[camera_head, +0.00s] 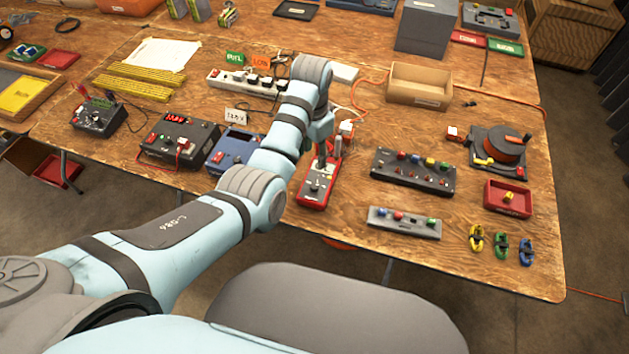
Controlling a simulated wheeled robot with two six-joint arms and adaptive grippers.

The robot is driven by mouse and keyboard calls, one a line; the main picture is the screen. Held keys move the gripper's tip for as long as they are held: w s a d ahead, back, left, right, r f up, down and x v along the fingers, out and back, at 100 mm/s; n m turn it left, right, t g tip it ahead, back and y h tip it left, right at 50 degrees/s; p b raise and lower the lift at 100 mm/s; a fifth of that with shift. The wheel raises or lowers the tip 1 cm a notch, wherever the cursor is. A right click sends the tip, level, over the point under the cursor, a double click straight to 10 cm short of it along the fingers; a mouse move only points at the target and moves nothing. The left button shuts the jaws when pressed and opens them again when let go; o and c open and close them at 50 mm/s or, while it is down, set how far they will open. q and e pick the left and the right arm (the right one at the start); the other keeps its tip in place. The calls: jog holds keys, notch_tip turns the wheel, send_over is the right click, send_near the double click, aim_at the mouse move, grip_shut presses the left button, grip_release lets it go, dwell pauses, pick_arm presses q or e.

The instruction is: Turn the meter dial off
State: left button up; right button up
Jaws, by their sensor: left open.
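The red meter (304,200) lies on the wooden workbench near the middle of the view, with a dark face and a small dial (316,188). My left arm comes in from the left and reaches over the bench. My left gripper (321,165) points down at the upper part of the meter, just beyond the dial as seen here. It is open, with nothing seen between its fingers. The gripper and wrist hide the meter's top end, and I cannot tell whether the fingers touch it. My right gripper is not in view.
Left of the meter are a blue box (236,146) and a black power supply (180,140). A power strip (240,82) lies behind. To the right are a black panel (412,172) and a grey button strip (404,222). An orange cord runs near the wrist.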

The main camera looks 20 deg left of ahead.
aim_at(315, 185)
pick_arm(q)
jog(key=f+b, duration=0.2)
jog(key=f, duration=0.4)
jog(key=f+b, duration=0.3)
jog(key=f, duration=0.4)
jog(key=shift+w+d, duration=0.1)
jog(key=shift+d, duration=0.1)
grip_shut()
